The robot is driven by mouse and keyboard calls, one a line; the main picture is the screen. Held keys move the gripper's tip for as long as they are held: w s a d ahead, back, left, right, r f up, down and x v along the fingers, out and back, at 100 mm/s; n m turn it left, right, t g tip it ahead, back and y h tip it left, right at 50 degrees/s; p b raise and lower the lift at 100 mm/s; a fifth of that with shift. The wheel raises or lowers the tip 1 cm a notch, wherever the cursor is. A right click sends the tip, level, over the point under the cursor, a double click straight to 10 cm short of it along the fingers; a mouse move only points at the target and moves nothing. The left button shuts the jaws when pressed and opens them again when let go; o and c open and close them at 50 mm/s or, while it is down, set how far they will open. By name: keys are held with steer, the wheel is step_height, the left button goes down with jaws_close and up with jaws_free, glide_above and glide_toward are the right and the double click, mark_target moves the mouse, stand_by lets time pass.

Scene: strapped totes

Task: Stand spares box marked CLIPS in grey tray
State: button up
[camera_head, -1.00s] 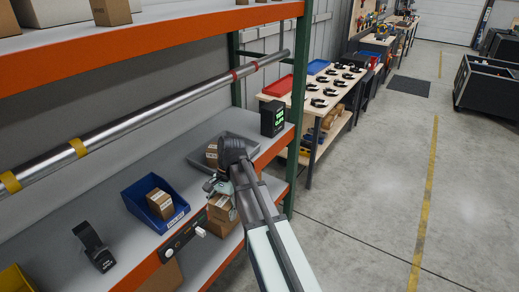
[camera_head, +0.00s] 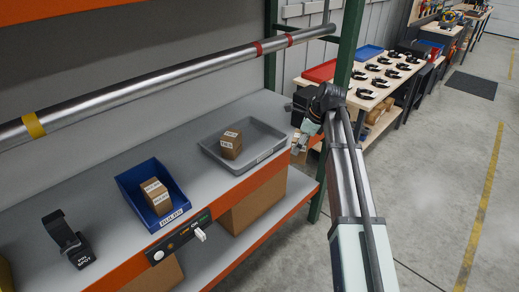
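A small brown cardboard box (camera_head: 231,144) with white labels sits inside the grey tray (camera_head: 274,131) on the shelf, left of the tray's middle. It looks upright, apart from my gripper. Its printing is too small to read surely. Another brown box (camera_head: 156,195) with white labels is in the blue bin (camera_head: 129,185) to the left. My gripper (camera_head: 300,147) hangs past the tray's right end, by the shelf's front edge and the green post. Its fingers are small and partly merge with the background, so I cannot tell whether they are open; no box shows in them.
A black stand (camera_head: 68,240) is on the shelf at the left. A metal rail (camera_head: 160,89) runs above the shelf. The green rack post (camera_head: 345,50) is close behind my arm. A large carton (camera_head: 253,203) is on the lower shelf. Shelf between bin and tray is clear.

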steer(key=w+a+r+m+t+h+b, duration=0.1)
steer(key=w+a+r+m+t+b, duration=0.15)
steer(key=w+m, duration=0.3)
steer(key=p, duration=0.8)
glide_above(255, 138)
steer(key=shift+g, duration=0.35)
steer(key=shift+f, duration=3.7)
steer(key=shift+f, duration=0.1)
steer(key=o, duration=1.1)
steer(key=shift+o, duration=0.2)
steer(key=b+v, duration=0.2)
steer(key=v, duration=0.5)
steer(key=shift+r, duration=0.35)
